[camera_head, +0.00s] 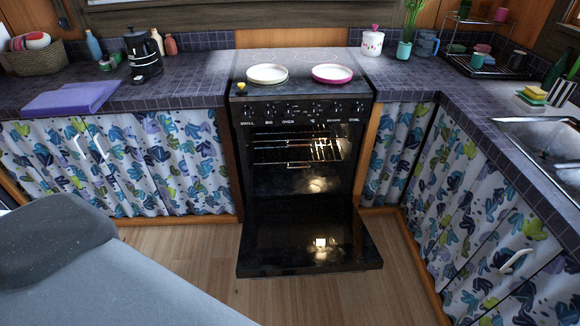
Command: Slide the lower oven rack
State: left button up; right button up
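The black oven (303,114) stands in the middle, set between counters. Its door (310,240) is folded down open and lies nearly level in front of the cavity. A wire rack (297,151) shows in the upper part of the cavity, lit warm at its right. A thin pale bar (300,165) shows just below it; I cannot tell whether this is part of a separate lower rack. The rest of the cavity is dark, with a bright patch low inside. Neither of my grippers is in view.
Two plates (267,74) (332,74) sit on the stove top. Counters with patterned curtains (120,165) flank the oven. A sink (545,150) is at right. Bare wooden floor (310,300) lies in front of the open door.

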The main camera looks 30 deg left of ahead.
aim_at(288, 163)
jog(key=j+z, duration=0.1)
jog(key=z, duration=0.35)
jog(key=i+j+z, duration=0.1)
jog(key=j+z, duration=0.15)
jog(key=j, duration=0.2)
jog(key=j+z, duration=0.3)
jog(key=j, duration=0.15)
jog(key=j+z, duration=0.1)
jog(key=j, duration=1.05)
jog(key=k+j+z, duration=0.1)
jog(key=j, duration=1)
